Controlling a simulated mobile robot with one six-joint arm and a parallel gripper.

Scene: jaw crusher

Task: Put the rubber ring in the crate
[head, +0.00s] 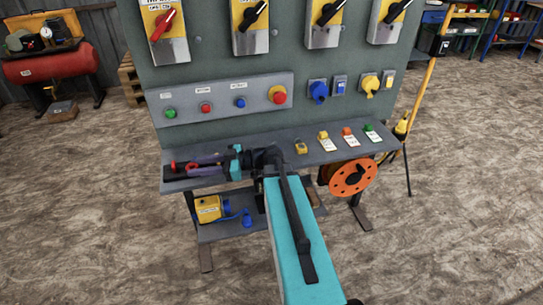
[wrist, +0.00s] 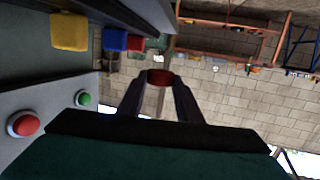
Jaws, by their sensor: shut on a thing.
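My gripper (head: 190,166) reaches left along the front of the grey shelf, low at the panel's left side. It is shut on a small red rubber ring (head: 193,169), which also shows dark red between the fingertips in the wrist view (wrist: 159,77). The fingers cover part of the ring. The wrist view also shows yellow (wrist: 70,31), blue (wrist: 115,39) and red (wrist: 136,42) box-like things near the shelf, apart from the ring. I cannot tell whether one of them is the crate.
The upright panel (head: 220,60) with buttons and switches stands right behind my gripper. Small labelled items (head: 324,141) line the shelf's right half. An orange reel (head: 353,178) hangs below, and a yellow device (head: 208,209) sits on the lower shelf.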

